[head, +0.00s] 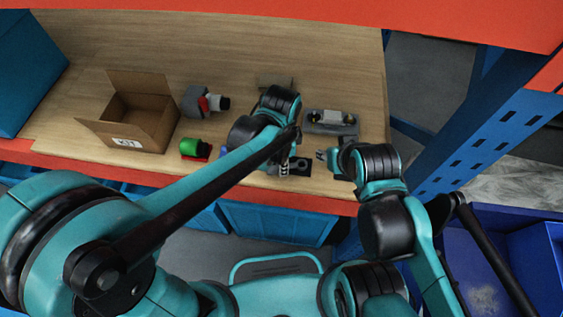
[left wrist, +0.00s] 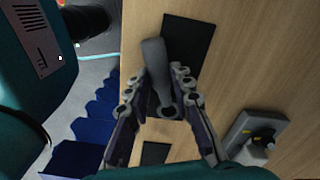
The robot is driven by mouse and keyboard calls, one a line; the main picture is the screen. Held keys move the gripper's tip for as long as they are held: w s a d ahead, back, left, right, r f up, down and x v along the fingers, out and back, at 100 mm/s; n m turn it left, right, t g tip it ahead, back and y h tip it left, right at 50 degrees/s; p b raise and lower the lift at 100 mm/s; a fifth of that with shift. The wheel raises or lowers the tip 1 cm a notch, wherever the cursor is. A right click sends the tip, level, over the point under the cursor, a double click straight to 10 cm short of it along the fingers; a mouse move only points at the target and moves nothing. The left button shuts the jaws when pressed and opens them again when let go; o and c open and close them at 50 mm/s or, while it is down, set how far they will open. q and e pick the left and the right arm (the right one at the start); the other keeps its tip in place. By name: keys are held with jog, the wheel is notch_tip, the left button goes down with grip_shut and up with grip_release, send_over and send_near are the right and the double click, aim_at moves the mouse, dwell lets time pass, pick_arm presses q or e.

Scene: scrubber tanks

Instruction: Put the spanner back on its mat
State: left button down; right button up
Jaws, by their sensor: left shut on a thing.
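My left gripper (left wrist: 162,88) is shut on a grey spanner (left wrist: 155,65) in the left wrist view. The spanner's ring end is between the fingers and its shaft points up the picture. The shaft's upper part overlaps the left edge of a black mat (left wrist: 195,42); whether it touches the mat I cannot tell. A smaller dark patch (left wrist: 155,152) shows below the gripper. In the head view my left gripper (head: 284,168) is low over the shelf's front, largely hidden by its own arm. My right gripper (head: 327,157) is just to its right, its finger gap unclear.
An open cardboard box (head: 128,120) stands at left on the wooden shelf. A grey and red device (head: 203,101) and a green object (head: 191,147) lie right of it. A grey block (head: 330,124) is behind my right gripper. The orange front edge (head: 90,163) bounds the shelf.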

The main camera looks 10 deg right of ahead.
pick_arm(q)
jog(key=c, duration=1.3)
grip_release()
jog(key=shift+f, duration=0.1)
jog(key=shift+o, duration=0.2)
notch_tip(320, 180, up, 12)
jog(key=s+a+f+n+t+b, duration=0.1)
jog(key=a+f+n+t, duration=0.2)
jog(key=a+n, duration=0.5)
jog(key=s+a+f+n+t+b, duration=0.2)
jog(key=a+f+n+t, duration=0.2)
jog(key=a+n, duration=0.4)
jog(key=a, duration=0.7)
jog(key=shift+n, duration=0.4)
pick_arm(e)
notch_tip(320, 180, down, 3)
jog(key=shift+f, duration=0.15)
